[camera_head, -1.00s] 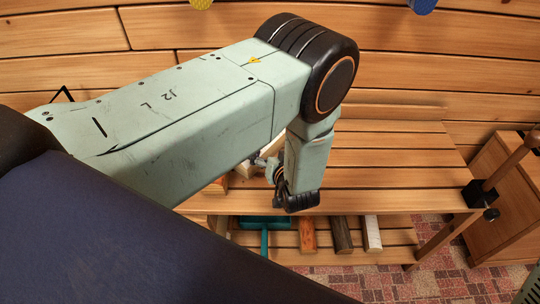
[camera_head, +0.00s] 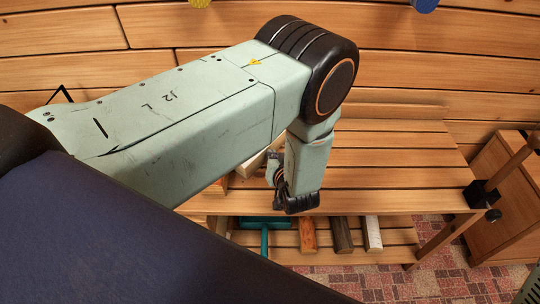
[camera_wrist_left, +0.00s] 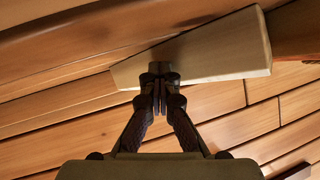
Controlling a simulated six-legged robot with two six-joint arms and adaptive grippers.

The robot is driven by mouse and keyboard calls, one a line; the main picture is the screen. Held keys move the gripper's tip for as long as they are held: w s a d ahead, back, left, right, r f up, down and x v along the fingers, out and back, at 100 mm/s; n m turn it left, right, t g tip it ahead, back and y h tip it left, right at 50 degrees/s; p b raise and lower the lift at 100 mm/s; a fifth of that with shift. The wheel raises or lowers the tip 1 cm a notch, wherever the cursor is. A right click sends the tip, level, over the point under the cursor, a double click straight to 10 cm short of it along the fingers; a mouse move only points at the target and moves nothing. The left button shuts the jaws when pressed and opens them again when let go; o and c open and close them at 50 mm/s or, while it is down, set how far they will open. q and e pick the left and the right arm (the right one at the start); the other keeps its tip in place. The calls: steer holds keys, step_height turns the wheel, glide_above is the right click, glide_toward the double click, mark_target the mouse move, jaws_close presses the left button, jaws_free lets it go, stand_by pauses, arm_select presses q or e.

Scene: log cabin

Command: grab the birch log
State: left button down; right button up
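A pale, split log (camera_head: 251,163), which looks like birch, lies on the top of the wooden bench, partly hidden behind my left arm. In the left wrist view the pale log (camera_wrist_left: 222,48) lies across, behind my fingertips. My left gripper (camera_wrist_left: 160,84) has its fingers drawn together, with no log seen between them. I cannot tell whether the tips touch the log. In the head view the left gripper (camera_head: 273,169) is small and partly covered by my own arm. My right gripper is not in view.
On the lower shelf lie a teal tool (camera_head: 264,224), a reddish log (camera_head: 308,236), a dark log (camera_head: 343,236) and another whitish log (camera_head: 373,234). A brown block (camera_wrist_left: 302,30) adjoins the pale log. The bench top (camera_head: 385,170) is clear on the right.

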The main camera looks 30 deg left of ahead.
arm_select(q)
steer(key=c, duration=2)
jaws_free()
steer(key=shift+c, duration=0.2)
steer(key=o, duration=1.9)
steer(key=shift+s+r, duration=0.1)
